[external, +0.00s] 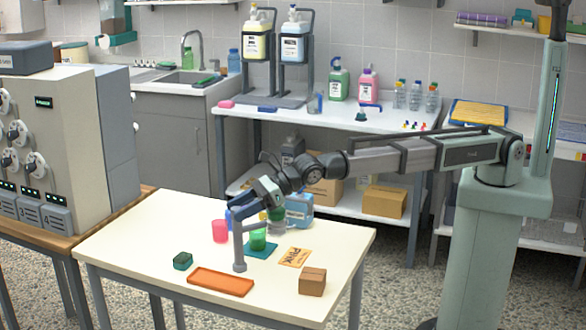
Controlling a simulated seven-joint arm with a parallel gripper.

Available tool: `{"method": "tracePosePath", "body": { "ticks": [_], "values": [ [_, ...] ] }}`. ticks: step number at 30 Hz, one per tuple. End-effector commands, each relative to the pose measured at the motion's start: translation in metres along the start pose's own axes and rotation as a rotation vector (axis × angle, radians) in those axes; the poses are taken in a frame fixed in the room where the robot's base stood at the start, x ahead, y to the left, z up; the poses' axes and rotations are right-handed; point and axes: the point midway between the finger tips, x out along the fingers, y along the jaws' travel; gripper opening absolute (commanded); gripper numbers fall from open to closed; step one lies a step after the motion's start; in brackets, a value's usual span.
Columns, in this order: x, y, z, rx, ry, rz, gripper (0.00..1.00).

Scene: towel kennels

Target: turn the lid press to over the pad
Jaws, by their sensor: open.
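The lid press looks to be the grey post (239,252) on a round foot, standing upright near the middle of the white table. A short grey arm at its top reaches right, toward the green cup. The teal pad (251,255) lies flat just right of the post, and a green cup (258,240) stands on it. My gripper (238,210) is open, at the top of the post. Blue parts there overlap my fingers, so I cannot tell whether they touch the press.
A pink cup (220,231) stands left of the post, and a blue container (299,210) stands behind. An orange tray (220,282), dark green block (183,261), orange card (294,257) and brown box (312,281) lie around. The table's left part is clear.

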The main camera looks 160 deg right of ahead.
Motion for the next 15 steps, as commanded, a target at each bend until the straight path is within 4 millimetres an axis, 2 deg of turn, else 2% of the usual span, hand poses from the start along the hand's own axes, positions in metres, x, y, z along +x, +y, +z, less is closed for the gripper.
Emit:
{"method": "tracePosePath", "body": {
  "ticks": [15],
  "values": [
    [-0.095, -0.001, -0.002, 0.0, 0.0, 0.0, 0.59]
  ]
}}
